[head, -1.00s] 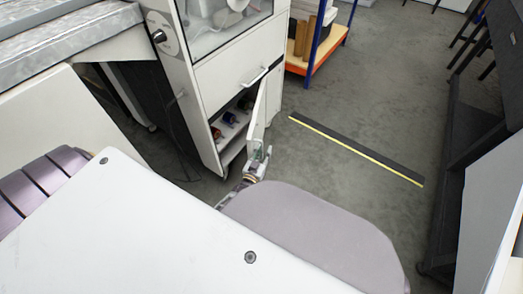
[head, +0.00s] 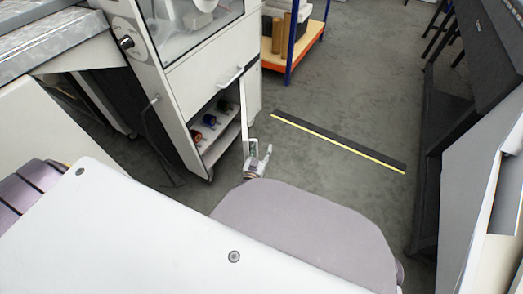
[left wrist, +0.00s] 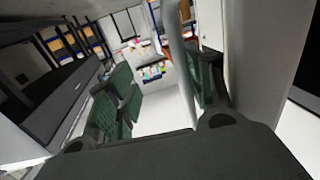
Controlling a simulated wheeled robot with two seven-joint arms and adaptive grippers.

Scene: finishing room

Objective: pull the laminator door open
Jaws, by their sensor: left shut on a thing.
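The laminator (head: 205,65) is a tall white machine with a window on top, left of the middle in the head view. Its lower door (head: 243,110) stands ajar, swung out toward me and seen nearly edge-on. Through the opening, shelves with several small coloured items show. My left gripper (head: 251,150) is at the door's low outer end. In the left wrist view, a pale upright bar (left wrist: 179,60), seemingly the door handle, stands between the green-padded fingers, beside a white panel (left wrist: 255,60). The left gripper is shut on it. My right gripper is out of view.
A shelf cart with blue posts and an orange base (head: 297,55) stands behind the laminator. A black strip with a yellow edge (head: 340,142) lies on the grey floor. The floor right of the door is clear. A dark stand (head: 440,140) is at the right.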

